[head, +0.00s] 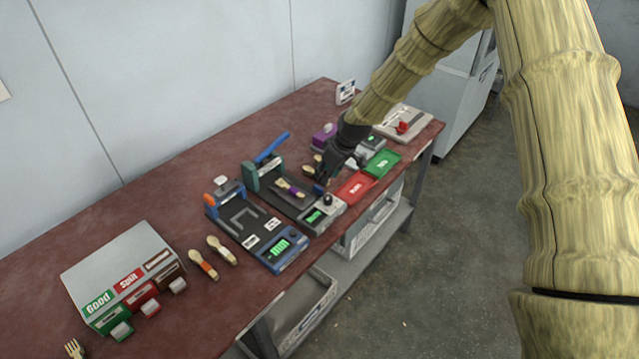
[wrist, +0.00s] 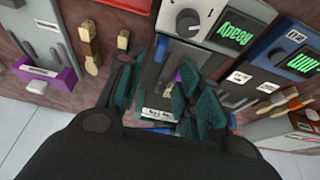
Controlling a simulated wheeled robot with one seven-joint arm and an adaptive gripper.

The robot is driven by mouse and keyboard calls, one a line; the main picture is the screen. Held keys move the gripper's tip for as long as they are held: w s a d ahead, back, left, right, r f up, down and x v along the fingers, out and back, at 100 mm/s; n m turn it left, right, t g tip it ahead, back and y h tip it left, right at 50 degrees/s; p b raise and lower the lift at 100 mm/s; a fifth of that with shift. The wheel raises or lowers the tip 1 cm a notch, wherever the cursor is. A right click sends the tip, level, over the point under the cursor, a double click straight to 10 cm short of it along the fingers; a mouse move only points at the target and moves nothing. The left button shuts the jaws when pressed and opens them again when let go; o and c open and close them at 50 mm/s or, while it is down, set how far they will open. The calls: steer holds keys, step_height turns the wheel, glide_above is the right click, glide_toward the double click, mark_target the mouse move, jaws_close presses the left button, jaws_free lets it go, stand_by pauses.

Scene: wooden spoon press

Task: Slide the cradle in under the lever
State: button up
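The press (head: 250,177) has a teal frame and a blue lever (head: 272,147) that slants up above its back end. The dark cradle (head: 281,196) lies on the press bed in front of the lever, with a wooden spoon (head: 290,187) with a purple band on it. The spoon shows partly in the wrist view (wrist: 178,76). My gripper (head: 322,180) is low at the right side of the cradle. In the wrist view my gripper (wrist: 155,95) has its teal fingers apart, over the press bed. Whether they touch the cradle is hidden.
A blue-fronted device (head: 262,238) stands left of the press, with two spoons (head: 208,262) beside it. A sorting box (head: 125,275) stands at the far left. Red (head: 355,187) and green (head: 381,163) trays lie right of the press. A purple item (head: 323,137) stands behind.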

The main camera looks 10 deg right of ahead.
mark_target(318, 187)
steer(key=shift+p+x, duration=1.25)
steer(key=shift+x, duration=2.75)
jaws_close()
